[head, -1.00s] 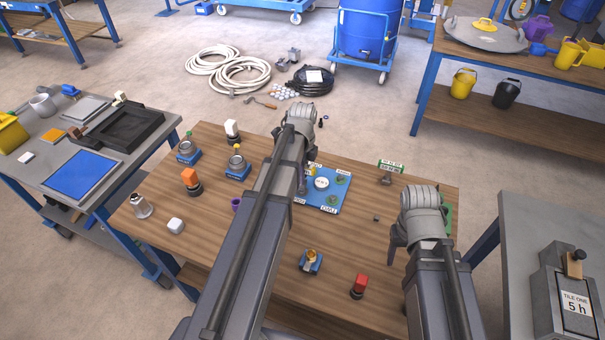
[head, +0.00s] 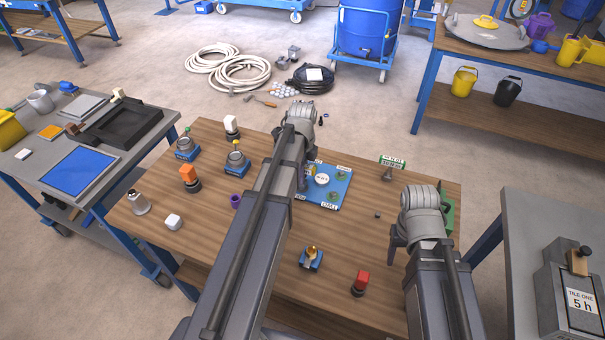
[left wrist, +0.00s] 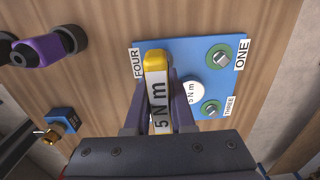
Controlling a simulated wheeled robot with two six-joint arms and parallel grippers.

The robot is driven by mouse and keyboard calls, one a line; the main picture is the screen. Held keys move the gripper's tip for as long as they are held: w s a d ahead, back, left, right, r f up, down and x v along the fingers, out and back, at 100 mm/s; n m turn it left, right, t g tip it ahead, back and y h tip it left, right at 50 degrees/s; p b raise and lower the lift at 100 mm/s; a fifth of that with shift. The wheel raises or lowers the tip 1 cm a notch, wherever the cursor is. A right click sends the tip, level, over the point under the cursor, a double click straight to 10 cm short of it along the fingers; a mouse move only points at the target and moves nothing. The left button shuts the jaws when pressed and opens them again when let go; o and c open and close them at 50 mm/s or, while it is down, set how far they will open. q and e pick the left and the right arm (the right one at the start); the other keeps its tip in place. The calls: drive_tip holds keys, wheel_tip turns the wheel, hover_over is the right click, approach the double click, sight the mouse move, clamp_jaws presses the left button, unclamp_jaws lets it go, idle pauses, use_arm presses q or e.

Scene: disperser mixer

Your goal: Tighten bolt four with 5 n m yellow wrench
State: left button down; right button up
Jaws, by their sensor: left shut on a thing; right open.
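My left gripper (left wrist: 158,108) is shut on the yellow wrench (left wrist: 158,90), which has a yellow end and a white "5 N m" label. It is over the blue board (left wrist: 188,62), beside the FOUR label (left wrist: 137,62). Bolt four is hidden under the wrench and gripper, so contact cannot be told. Bolts by ONE (left wrist: 221,57) and THREE (left wrist: 211,109) sit in green rings. A white "5 N m" disc (left wrist: 193,92) is at the board's middle. In the head view, the arm partly covers the board (head: 328,201). My right gripper (head: 394,246) is open, partly hidden by its arm.
Bare wood lies in front of the board.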

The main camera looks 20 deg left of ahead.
use_arm(q)
drive_tip(key=shift+f, duration=0.25)
use_arm(e)
drive_tip(key=shift+f, duration=0.3)
use_arm(q)
drive_tip(key=c, duration=0.7)
unclamp_jaws()
drive_tip(key=shift+r, duration=0.15)
use_arm(e)
drive_tip(key=shift+r, duration=0.2)
use_arm(q)
wheel_tip(320, 180, up, 8)
drive_tip(key=p, duration=0.7)
drive_tip(key=shift+f, duration=0.25)
use_arm(e)
wheel_tip(320, 180, up, 8)
drive_tip(key=shift+f, duration=0.25)
